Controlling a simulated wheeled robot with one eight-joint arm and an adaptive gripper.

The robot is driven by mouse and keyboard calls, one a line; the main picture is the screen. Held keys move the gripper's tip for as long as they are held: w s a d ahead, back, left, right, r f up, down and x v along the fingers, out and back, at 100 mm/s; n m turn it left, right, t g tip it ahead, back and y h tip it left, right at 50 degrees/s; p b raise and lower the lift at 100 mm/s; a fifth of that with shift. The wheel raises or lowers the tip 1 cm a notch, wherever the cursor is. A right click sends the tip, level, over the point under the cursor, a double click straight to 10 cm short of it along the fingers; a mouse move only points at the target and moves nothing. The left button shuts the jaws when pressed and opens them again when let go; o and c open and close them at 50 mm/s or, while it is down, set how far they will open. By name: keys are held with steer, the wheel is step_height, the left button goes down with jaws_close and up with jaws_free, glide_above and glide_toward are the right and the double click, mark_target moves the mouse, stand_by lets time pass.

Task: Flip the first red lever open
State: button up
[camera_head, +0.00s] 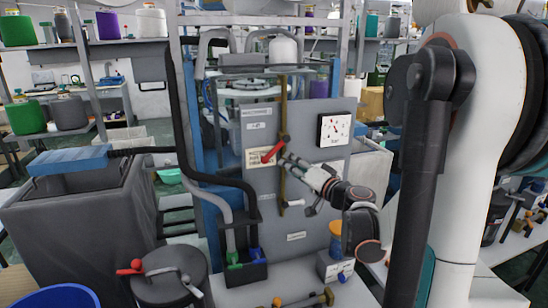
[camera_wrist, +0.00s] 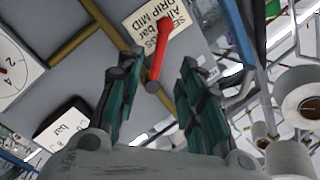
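A red lever (camera_head: 271,153) is mounted on a brass pipe at the front of the grey panel (camera_head: 262,185). In the head view its handle slants down to the left. In the wrist view the red lever (camera_wrist: 159,55) points toward the camera, between the two fingers. My gripper (camera_head: 287,161) is close to the lever, at its right in the head view. In the wrist view my gripper (camera_wrist: 158,66) is open, with dark green finger pads on either side of the lever. I see gaps on both sides, so it does not appear gripped.
A label plate (camera_wrist: 155,22) lies behind the lever. A white gauge (camera_head: 335,129) sits right of it. Another red lever (camera_head: 130,267) is on a dark drum (camera_head: 170,285) at lower left. Black hoses (camera_head: 185,140) run left of the panel.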

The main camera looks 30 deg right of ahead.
mark_target(275, 150)
steer(key=w+b, duration=0.1)
steer(key=w, duration=0.8)
steer(key=shift+w+a, duration=0.1)
steer(key=shift+w, duration=0.25)
jaws_close()
